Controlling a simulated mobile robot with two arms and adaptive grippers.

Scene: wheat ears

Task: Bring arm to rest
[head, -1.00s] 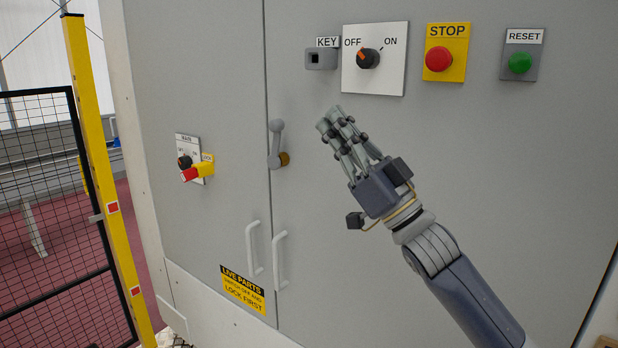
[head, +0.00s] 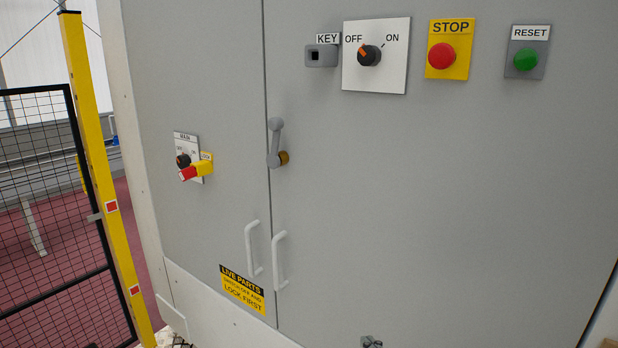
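Only a small grey and dark tip of my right gripper (head: 371,342) shows at the bottom edge of the head view, low in front of the grey cabinet (head: 440,210). The rest of that arm is out of view. A small dark piece, which seems to be the tip of my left gripper (head: 180,342), shows at the bottom edge further left. Too little of either shows to tell whether it is open or shut. Neither is seen touching the cabinet's controls.
The cabinet carries an OFF/ON switch (head: 369,55), a key lock (head: 321,56), a red STOP button (head: 441,56), a green RESET button (head: 526,59), a main switch with red-yellow padlock piece (head: 196,170), a lever (head: 276,142) and white handles (head: 279,262). A yellow-post mesh fence (head: 97,180) stands left.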

